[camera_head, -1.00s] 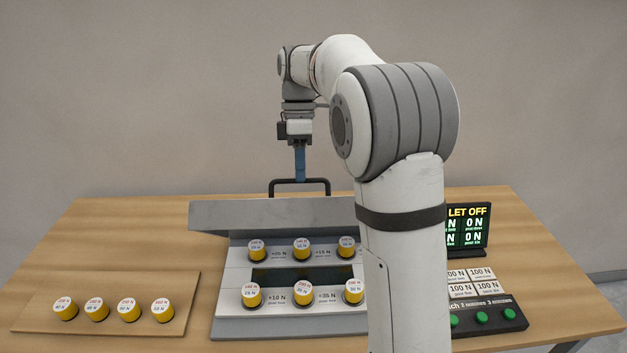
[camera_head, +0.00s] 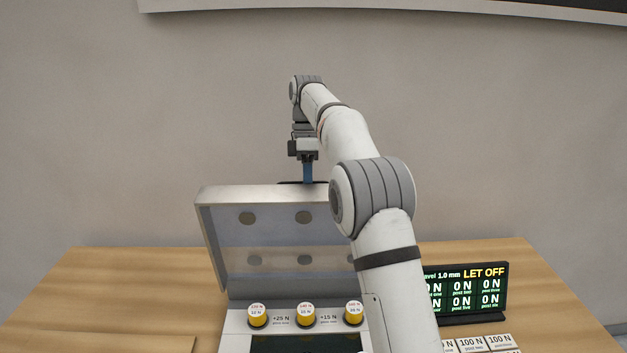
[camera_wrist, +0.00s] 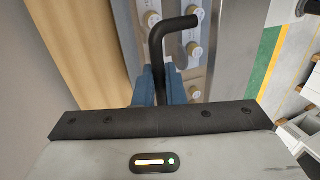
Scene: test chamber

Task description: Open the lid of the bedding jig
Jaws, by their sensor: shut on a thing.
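The bedding jig (camera_head: 240,318) stands on the table with its grey lid (camera_head: 275,234) raised steeply at the back, its underside with several round holes facing the head camera. My gripper (camera_head: 308,178) is at the lid's top edge. In the wrist view my gripper (camera_wrist: 160,95) has its blue fingers shut on the black bar handle (camera_wrist: 172,35). Most of the handle is hidden behind the lid edge in the head view. Yellow capped weights (camera_head: 305,316) sit in a row on the jig. My arm hides the right part of the lid and jig.
A display reading LET OFF (camera_head: 465,292) stands on the table right of the jig, with labelled white blocks (camera_head: 480,343) in front. A wooden board (camera_head: 150,344) shows at the lower left.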

